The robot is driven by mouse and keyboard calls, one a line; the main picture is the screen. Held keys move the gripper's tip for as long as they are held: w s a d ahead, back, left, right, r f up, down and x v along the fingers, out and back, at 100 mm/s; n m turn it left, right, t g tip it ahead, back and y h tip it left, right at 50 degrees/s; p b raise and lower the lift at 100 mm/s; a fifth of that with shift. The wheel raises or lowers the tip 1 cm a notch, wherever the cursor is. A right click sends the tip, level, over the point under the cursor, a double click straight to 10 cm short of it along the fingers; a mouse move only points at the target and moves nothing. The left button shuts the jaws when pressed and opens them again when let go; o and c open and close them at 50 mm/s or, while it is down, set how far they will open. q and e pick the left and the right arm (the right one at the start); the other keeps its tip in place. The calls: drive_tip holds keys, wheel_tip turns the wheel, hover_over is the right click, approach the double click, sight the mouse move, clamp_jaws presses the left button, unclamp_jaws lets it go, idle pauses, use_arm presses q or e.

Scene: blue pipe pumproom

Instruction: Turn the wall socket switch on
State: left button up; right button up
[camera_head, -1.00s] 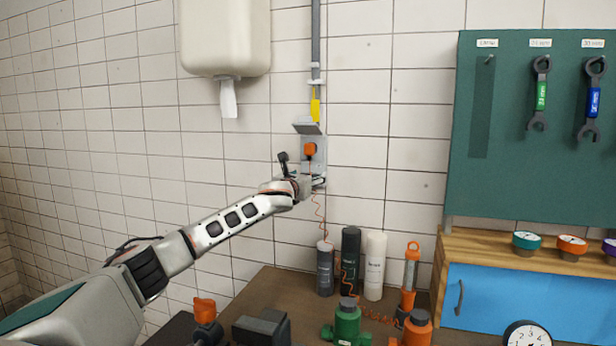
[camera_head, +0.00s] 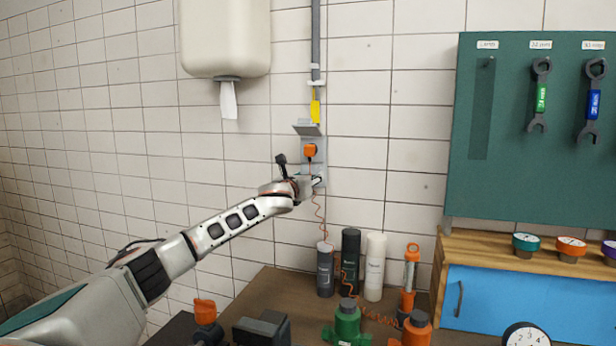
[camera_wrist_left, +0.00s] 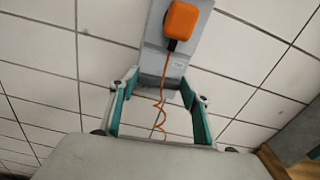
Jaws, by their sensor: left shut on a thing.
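The grey wall socket (camera_head: 321,150) is mounted on the tiled wall with its lid raised and an orange plug (camera_head: 310,150) in it. My left gripper (camera_head: 317,181) is at the socket's lower end, below the plug. In the left wrist view the socket (camera_wrist_left: 190,55) and plug (camera_wrist_left: 186,20) show at the top. There the green-sided fingers of my left gripper (camera_wrist_left: 160,82) are closed in on either side of the socket's lower end. The switch itself cannot be made out; it may be hidden at the fingers. My right gripper is not in view.
An orange coiled cord (camera_head: 319,210) hangs from the plug past my gripper to the table (camera_head: 262,283). Several bottles, one white (camera_head: 375,266), stand below the socket. A paper dispenser (camera_head: 225,38) hangs above left, and a green tool board (camera_head: 505,180) is at right.

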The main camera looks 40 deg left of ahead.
use_arm(q)
drive_tip(key=n+p, duration=0.1)
drive_tip(key=n, duration=0.4)
drive_tip(key=shift+f, duration=0.1)
drive_tip(key=n, duration=0.4)
drive_tip(key=shift+a+f+n, duration=0.1)
drive_tip(key=shift+n, duration=0.7)
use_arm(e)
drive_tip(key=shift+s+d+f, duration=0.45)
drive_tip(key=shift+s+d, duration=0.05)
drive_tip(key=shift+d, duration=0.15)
use_arm(q)
drive_tip(key=shift+n, duration=0.3)
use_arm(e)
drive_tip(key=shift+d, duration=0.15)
